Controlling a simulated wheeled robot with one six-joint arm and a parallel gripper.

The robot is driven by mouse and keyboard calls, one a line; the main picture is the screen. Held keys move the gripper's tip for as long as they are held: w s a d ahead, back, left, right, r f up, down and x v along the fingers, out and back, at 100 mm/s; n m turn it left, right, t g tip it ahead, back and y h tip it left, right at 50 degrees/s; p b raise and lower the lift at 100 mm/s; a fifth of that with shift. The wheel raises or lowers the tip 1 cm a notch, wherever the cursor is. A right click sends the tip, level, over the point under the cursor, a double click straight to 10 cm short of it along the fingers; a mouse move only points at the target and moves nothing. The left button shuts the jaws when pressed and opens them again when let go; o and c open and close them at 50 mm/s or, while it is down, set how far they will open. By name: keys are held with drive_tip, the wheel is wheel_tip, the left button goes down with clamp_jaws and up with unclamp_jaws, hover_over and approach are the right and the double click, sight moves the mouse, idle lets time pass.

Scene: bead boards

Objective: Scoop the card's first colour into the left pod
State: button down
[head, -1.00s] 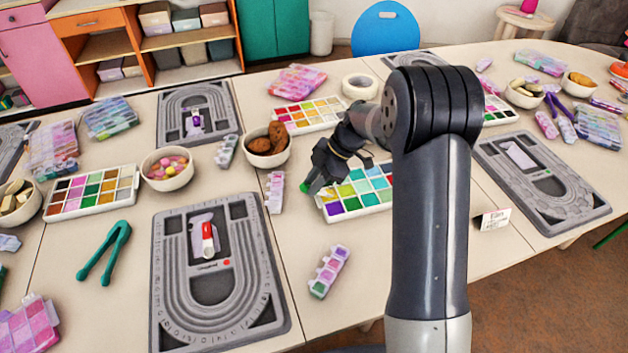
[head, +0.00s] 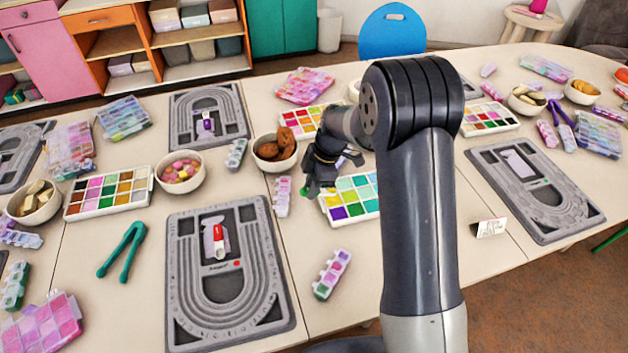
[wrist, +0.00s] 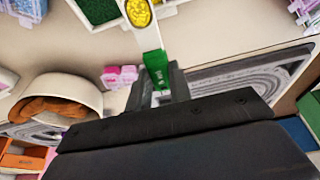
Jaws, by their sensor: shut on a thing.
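My gripper (head: 309,187) is shut on a scoop with a green handle (wrist: 156,70). In the wrist view, the scoop's bowl holds yellow beads (wrist: 139,12). In the head view, the gripper is at the left edge of a bead tray (head: 352,203) with coloured compartments. A pink pod (head: 282,197) lies just left of the gripper; a pink pod also shows in the wrist view (wrist: 119,77). Another pod (head: 331,275), pink and green, lies nearer me. A small tent card (head: 491,228) stands at right; its print is too small to read.
A bowl of brown cookies (head: 275,153) stands behind the pink pod. Grey bead boards lie at near left (head: 278,325) and right (head: 580,218). Green tongs (head: 125,250) lie at left. The tabletop around the near pod is clear.

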drive_tip(key=shift+a+r+h+p, duration=0.25)
drive_tip(key=shift+a+h+p, duration=0.05)
drive_tip(key=shift+h+p, duration=0.2)
drive_tip(key=shift+s+a+r+t+h+p, duration=0.1)
drive_tip(key=shift+a+r+t+h+p, duration=0.15)
drive_tip(key=shift+h, duration=0.2)
drive_tip(key=shift+r+t+h+p, duration=0.15)
drive_tip(key=shift+h+p, duration=0.2)
drive_tip(key=shift+h, duration=0.1)
